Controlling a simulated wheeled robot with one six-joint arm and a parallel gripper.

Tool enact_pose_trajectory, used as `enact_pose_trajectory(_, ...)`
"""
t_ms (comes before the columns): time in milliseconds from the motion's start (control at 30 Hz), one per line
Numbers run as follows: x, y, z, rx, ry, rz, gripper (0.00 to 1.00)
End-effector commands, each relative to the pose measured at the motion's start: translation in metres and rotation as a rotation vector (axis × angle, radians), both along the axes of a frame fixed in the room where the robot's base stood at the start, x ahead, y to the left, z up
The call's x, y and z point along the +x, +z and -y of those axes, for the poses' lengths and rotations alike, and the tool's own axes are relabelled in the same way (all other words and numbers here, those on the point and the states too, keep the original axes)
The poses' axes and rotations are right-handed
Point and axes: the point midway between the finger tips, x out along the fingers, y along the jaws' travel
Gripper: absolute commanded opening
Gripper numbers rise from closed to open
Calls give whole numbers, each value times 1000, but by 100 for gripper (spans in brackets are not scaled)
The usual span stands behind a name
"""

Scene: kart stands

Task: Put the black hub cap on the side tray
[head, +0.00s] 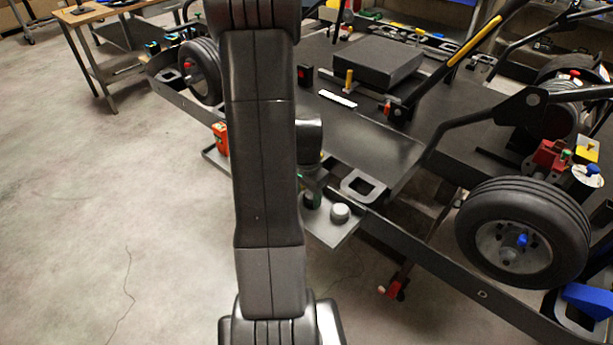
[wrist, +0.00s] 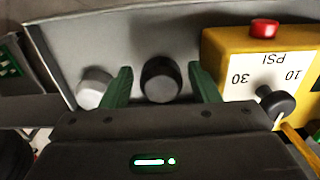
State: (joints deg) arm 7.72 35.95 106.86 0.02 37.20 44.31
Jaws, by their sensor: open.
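The black hub cap (wrist: 161,80) stands on the grey side tray (wrist: 68,45) in the wrist view. My gripper (wrist: 161,88) is open, its green fingers on either side of the cap with a small gap at each side. In the head view the side tray (head: 327,235) sticks out from the kart's near side.
A light grey cap (wrist: 94,88) stands close beside my left finger; it also shows in the head view (head: 340,212). A yellow PSI gauge box (wrist: 255,60) with a red knob is close to the right finger. A kart wheel (head: 524,232) is at the right.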

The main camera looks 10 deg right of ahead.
Motion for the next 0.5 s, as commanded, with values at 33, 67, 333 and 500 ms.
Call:
enact_pose_trajectory(33, 1, 9, 0, -1, 0, 6, 55)
enact_pose_trajectory(67, 1, 14, 0, -1, 0, 6, 55)
enact_pose_trajectory(333, 1, 66, 0, -1, 0, 6, 55)
enact_pose_trajectory(500, 1, 90, 0, -1, 0, 4, 55)
